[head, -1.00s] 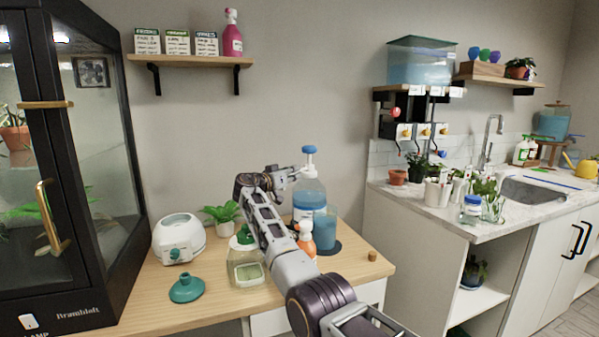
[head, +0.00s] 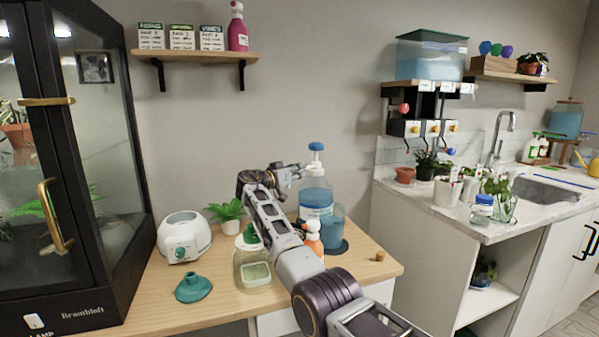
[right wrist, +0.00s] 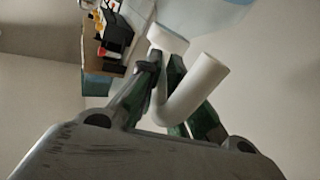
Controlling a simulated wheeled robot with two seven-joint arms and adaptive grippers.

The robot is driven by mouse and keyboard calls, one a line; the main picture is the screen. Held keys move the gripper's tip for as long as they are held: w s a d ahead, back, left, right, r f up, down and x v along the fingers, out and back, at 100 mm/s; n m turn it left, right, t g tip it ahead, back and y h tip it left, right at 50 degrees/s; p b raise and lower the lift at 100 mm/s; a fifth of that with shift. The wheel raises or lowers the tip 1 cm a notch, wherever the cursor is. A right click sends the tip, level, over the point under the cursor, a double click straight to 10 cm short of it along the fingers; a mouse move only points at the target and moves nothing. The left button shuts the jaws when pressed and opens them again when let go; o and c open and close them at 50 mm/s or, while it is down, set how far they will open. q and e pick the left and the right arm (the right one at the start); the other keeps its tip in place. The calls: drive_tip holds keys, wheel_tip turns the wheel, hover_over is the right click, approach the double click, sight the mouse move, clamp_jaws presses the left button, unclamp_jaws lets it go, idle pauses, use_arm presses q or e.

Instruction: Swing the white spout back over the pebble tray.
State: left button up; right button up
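The white spout (right wrist: 205,80) is a hooked tube in the right wrist view. A white block (right wrist: 168,38) sits at its far end. My right gripper (right wrist: 162,72) has its dark and green fingers on both sides of the tube's inner leg, apparently closed on it. I cannot make out the pebble tray. My left gripper is not in view.
An orange spray bottle (head: 313,238), a blue cup (head: 337,222) and a green-lidded jar (head: 252,268) stand close under my arm. A white device (head: 184,237) and a teal funnel (head: 193,288) are left. A cork (head: 380,256) lies near the wooden table's right edge.

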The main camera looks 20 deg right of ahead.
drive_tip(key=shift+o, duration=0.5)
drive_tip(key=shift+a+f, duration=0.25)
drive_tip(key=shift+f, duration=0.25)
drive_tip(key=shift+o, duration=0.2)
drive_tip(key=shift+s+a, duration=0.3)
drive_tip(key=shift+s, duration=0.1)
drive_tip(key=v, duration=1)
drive_tip(key=shift+a+r, duration=0.35)
drive_tip(key=shift+r, duration=0.1)
